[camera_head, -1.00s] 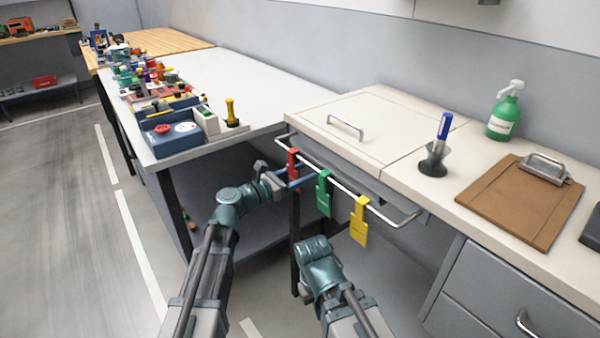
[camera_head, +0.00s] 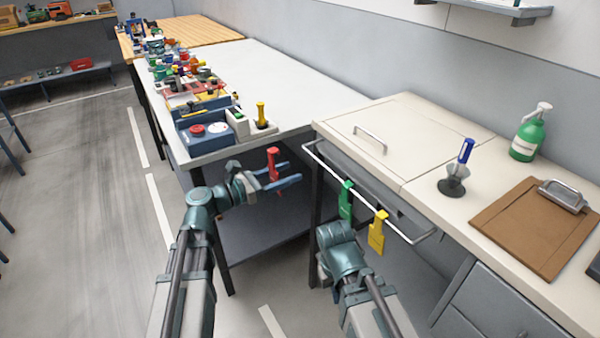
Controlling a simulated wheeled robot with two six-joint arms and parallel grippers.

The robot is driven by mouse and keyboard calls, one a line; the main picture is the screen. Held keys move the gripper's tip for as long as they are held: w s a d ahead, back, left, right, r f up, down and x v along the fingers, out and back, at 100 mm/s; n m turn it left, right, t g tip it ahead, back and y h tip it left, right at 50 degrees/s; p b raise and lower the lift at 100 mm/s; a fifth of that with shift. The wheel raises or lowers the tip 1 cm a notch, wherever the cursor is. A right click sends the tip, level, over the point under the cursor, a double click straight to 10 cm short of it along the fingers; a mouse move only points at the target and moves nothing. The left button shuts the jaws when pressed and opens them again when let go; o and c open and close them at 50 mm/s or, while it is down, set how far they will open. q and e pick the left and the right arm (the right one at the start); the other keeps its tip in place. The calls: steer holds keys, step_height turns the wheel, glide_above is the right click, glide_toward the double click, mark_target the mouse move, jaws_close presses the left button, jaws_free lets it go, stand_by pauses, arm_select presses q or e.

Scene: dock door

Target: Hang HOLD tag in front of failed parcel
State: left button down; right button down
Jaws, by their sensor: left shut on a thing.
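A red tag (camera_head: 272,163) is held upright in my left gripper (camera_head: 284,180), clear of the rail. The blue fingers are on the tag near its lower part. A green tag (camera_head: 346,200) and a yellow tag (camera_head: 378,233) hang on the metal rail (camera_head: 333,172) at the cabinet's front. No lettering on the tags is readable. My right arm's wrist (camera_head: 338,245) is below the green tag; its fingers cannot be made out. I cannot pick out a failed parcel among the small items on the white table.
The long white table (camera_head: 290,80) has its far-left side crowded with small coloured items and blue boxes (camera_head: 202,138); its right part is bare. The cabinet top (camera_head: 420,120) carries a pen in a holder (camera_head: 454,182), a green pump bottle (camera_head: 528,135) and a clipboard (camera_head: 530,225).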

step_height(320, 180, up, 18)
steer(key=p, duration=1.8)
